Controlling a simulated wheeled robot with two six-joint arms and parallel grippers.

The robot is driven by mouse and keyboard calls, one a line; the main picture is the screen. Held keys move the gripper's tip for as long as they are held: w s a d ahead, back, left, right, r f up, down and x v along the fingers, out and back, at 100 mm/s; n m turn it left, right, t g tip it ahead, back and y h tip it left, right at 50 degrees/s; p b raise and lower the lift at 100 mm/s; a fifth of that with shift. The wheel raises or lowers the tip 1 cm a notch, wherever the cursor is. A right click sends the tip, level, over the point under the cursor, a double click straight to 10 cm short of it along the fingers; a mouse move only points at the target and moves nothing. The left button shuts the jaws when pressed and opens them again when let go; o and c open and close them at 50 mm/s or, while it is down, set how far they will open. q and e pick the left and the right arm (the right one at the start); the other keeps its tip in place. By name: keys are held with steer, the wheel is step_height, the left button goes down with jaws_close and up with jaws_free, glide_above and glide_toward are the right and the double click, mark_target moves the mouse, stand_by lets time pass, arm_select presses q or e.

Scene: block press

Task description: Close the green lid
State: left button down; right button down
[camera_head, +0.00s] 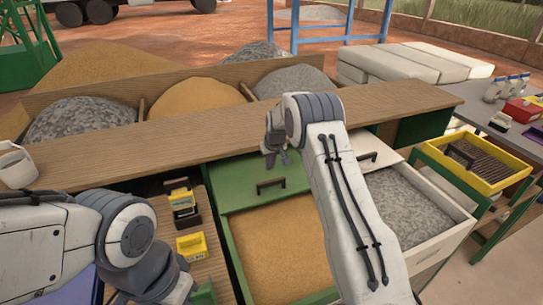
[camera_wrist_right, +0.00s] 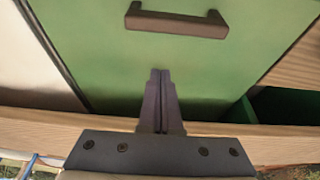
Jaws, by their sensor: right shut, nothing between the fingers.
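The green lid (camera_head: 238,194) lies over the back part of a green-sided bin of yellow sand (camera_head: 280,245), with the front sand uncovered. Its dark bar handle (camera_head: 271,184) stands on top; in the right wrist view the lid (camera_wrist_right: 105,65) and handle (camera_wrist_right: 176,24) show large. My right gripper (camera_head: 284,158) is shut and empty, near the lid's back edge beside the wooden ledge. Its closed fingers (camera_wrist_right: 161,78) are apart from the handle; I cannot tell whether they touch the lid. My left arm is at the lower left, with its fingertips hidden or cut off.
A white bin of grey gravel (camera_head: 405,205) with a white lid stands right of the green bin. A long wooden ledge (camera_head: 110,155) runs behind both. Yellow boxes (camera_head: 191,246) sit to the left. A yellow tray (camera_head: 492,184) stands at the right.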

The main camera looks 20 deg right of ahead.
steer(key=shift+x, duration=0.9)
steer(key=shift+s+p, duration=0.25)
steer(key=shift+p, duration=0.05)
steer(key=shift+s+p, duration=0.3)
steer(key=shift+s, duration=1.35)
steer(key=shift+f, duration=0.1)
steer(key=shift+s+d, duration=0.1)
